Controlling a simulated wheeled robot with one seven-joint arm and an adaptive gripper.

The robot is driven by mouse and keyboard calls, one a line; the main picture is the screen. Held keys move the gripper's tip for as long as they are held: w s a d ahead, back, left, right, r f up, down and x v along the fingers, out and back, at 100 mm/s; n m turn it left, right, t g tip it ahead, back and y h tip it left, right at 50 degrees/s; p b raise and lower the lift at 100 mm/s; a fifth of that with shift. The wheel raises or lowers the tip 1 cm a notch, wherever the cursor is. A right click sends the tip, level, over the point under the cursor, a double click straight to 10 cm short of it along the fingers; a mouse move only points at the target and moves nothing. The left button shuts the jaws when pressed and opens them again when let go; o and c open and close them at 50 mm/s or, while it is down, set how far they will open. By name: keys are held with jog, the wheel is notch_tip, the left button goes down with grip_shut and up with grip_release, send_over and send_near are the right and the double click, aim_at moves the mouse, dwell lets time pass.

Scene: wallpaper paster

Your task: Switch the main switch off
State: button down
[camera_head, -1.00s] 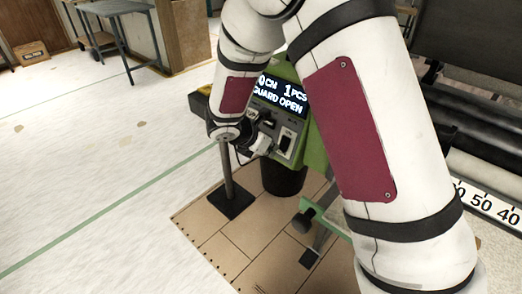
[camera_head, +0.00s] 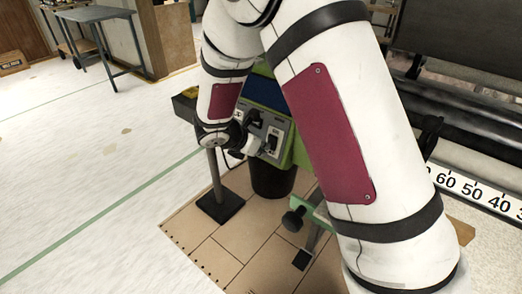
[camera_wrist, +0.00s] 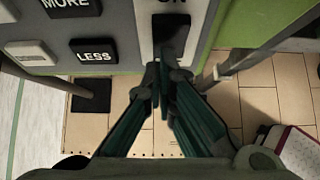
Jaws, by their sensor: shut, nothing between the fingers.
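The main switch (camera_wrist: 172,32) is a black rocker in a pale plate, under a partly cut-off "ON" label in the wrist view. In the head view the switch (camera_head: 273,142) shows on the front of the green machine. My gripper (camera_wrist: 165,72) is shut and empty, its fingertips at the lower part of the switch. I cannot tell whether they touch it. The fingers hide part of the rocker. The machine's display (camera_head: 264,93), partly behind my arm, is dark blue with no readable text.
MORE and LESS buttons (camera_wrist: 94,52) sit left of the switch. A black bin (camera_head: 272,180) stands below the panel. A black-footed post (camera_head: 221,206) stands on the cardboard sheet (camera_head: 215,255). Rollers and a ruler (camera_head: 480,195) lie at right.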

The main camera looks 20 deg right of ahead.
jog(key=shift+r, duration=0.15)
jog(key=shift+r+p, duration=0.7)
jog(key=s+a+r+p, duration=0.3)
jog(key=s+a+r, duration=0.3)
jog(key=a, duration=0.4)
jog(key=shift+s, duration=0.45)
jog(key=shift+a, duration=0.2)
